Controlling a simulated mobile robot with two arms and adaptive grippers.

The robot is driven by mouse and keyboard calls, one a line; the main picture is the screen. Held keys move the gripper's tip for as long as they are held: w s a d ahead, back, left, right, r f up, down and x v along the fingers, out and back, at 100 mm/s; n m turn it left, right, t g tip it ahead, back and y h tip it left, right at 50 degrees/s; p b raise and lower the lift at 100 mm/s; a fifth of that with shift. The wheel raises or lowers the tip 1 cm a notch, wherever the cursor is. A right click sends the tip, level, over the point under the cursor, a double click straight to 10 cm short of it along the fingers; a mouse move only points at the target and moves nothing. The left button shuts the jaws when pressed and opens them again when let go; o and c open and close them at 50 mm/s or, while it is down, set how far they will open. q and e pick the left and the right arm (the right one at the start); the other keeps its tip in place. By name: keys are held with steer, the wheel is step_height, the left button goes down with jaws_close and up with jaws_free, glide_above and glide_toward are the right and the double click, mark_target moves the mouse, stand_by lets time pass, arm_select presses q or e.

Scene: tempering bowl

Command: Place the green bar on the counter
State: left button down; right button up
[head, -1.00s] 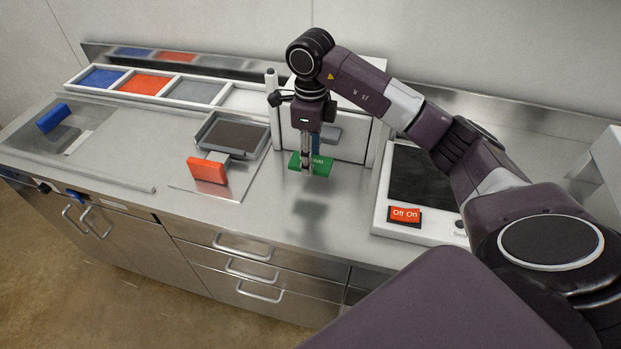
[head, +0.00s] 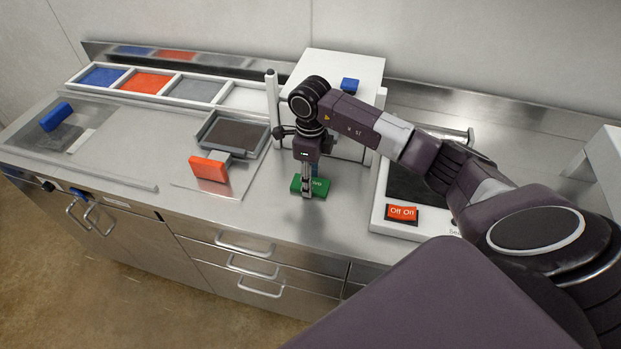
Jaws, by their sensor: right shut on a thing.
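The green bar (head: 320,187) is low over the steel counter (head: 272,215), in front of the white box; whether it touches the counter I cannot tell. My right gripper (head: 307,194) points down and is shut on the green bar, with the fingers covering its middle. Pale lettering shows on the bar to the right of the fingers. My left gripper is not in view.
A tray with an orange-red block (head: 208,169) stands to the left. A device with a red Off On switch (head: 402,213) stands to the right. Colored compartments (head: 146,82) line the back. A white box (head: 336,68) is behind. Counter in front of the bar is clear.

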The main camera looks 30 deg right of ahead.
steer(key=o, duration=1.3)
step_height(320, 180, up, 12)
steer(key=b, duration=0.3)
steer(key=shift+r, duration=0.1)
